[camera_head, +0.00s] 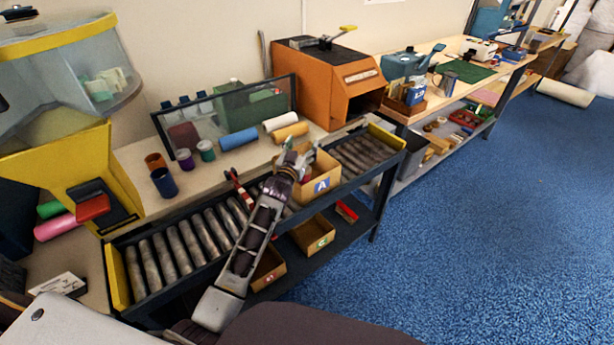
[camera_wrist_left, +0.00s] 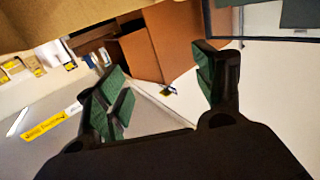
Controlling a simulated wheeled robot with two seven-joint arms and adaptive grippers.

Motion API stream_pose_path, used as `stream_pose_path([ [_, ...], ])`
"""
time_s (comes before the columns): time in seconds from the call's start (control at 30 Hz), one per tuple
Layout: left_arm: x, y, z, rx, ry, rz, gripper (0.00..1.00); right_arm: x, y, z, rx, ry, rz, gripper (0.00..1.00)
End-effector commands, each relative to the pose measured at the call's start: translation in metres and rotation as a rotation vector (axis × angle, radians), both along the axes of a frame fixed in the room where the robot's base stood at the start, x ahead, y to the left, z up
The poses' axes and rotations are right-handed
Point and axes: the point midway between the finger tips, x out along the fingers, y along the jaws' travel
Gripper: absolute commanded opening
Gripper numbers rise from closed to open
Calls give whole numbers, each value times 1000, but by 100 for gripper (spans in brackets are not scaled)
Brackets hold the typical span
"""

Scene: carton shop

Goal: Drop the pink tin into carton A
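Carton A (camera_head: 328,187), an open cardboard box with a blue "A" label, sits on the roller conveyor. My left gripper (camera_head: 297,158) is at the far-left part of its opening, and its arm crosses in front of the carton's left side. In the left wrist view my left gripper (camera_wrist_left: 165,95) has its green-padded fingers spread, with nothing between them. I cannot make out a pink tin, and the inside of carton A is mostly hidden. A pink cylinder (camera_head: 55,228) lies far left beside a green one; I cannot tell if it is a tin. My right gripper is not in view.
Purple (camera_head: 185,159), green (camera_head: 206,151) and blue (camera_head: 164,182) tins stand on the bench left of the carton. Blue and orange rolls lie behind. An orange machine (camera_head: 330,85) stands behind right. Conveyor rollers (camera_head: 185,245) are bare on the left.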

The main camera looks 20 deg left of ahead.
Motion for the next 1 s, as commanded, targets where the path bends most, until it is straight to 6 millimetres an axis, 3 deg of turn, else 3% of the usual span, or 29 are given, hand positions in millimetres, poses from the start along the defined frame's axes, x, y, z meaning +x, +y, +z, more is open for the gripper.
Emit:
stream_pose_path([
  [0.57,-6,0,-1,0,2,0,73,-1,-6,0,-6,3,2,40],
  [1.0,-40,1,-1,-1,1,0,73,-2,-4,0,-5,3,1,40],
])
